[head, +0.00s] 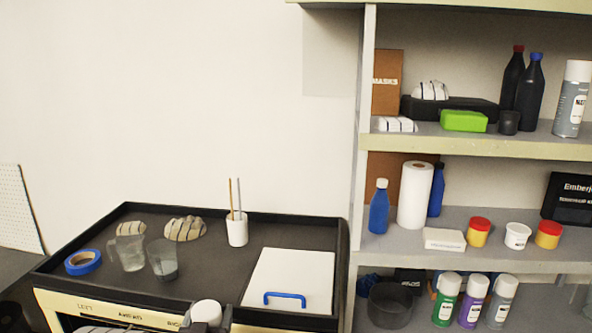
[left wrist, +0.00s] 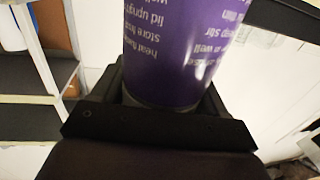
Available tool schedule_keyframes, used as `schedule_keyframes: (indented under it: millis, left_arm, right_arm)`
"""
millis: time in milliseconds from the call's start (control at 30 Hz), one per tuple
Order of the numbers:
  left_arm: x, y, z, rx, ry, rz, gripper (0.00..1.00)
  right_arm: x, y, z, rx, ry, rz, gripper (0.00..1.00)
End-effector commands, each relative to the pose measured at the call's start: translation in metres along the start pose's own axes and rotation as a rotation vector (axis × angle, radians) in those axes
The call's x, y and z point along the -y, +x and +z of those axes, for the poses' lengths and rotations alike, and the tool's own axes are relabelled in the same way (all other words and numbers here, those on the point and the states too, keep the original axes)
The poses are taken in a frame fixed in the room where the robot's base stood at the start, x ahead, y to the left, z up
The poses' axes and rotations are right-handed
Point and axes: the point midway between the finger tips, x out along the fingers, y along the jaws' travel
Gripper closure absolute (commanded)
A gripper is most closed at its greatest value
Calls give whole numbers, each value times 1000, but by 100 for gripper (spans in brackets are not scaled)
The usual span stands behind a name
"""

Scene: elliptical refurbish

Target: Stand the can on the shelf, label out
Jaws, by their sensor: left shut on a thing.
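The can (left wrist: 170,45) is purple with white printing, and fills the top middle of the left wrist view. Its printing reads upside down there. My left gripper (head: 206,324) is shut on the can, with a dark finger on each side. In the head view only the can's white cap (head: 207,311) shows clearly, at the bottom edge in front of the cart; it looks roughly upright. The shelf unit (head: 450,147) stands at the right, with several boards. My right gripper is not in view.
On the low shelf stand a green can (head: 445,300), a purple can (head: 472,303) and a grey can (head: 502,303), beside a dark pot (head: 390,305). The cart (head: 215,265) holds cups, blue tape (head: 83,262) and a white board (head: 290,278).

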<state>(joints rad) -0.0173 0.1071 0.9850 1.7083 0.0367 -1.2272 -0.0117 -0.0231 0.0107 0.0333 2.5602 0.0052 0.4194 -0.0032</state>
Motion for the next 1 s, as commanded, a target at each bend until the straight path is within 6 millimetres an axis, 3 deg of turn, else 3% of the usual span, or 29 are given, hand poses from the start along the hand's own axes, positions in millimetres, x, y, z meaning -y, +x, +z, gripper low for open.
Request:
schedule_keyframes:
  millis: [33,100,200,500,633,1000]
  left_arm:
    - [0,-13,30,11,1,7,100]
    - [0,-34,68,13,0,17,100]
    - [0,-57,111,9,0,23,100]
    - [4,-105,185,2,0,18,100]
    - [4,-116,196,-5,1,17,100]
    - [4,-116,195,-5,1,17,100]
  right_arm:
    - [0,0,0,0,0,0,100]
    - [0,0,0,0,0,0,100]
    - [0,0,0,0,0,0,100]
    - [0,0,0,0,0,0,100]
    - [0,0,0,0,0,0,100]
    - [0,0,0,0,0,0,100]
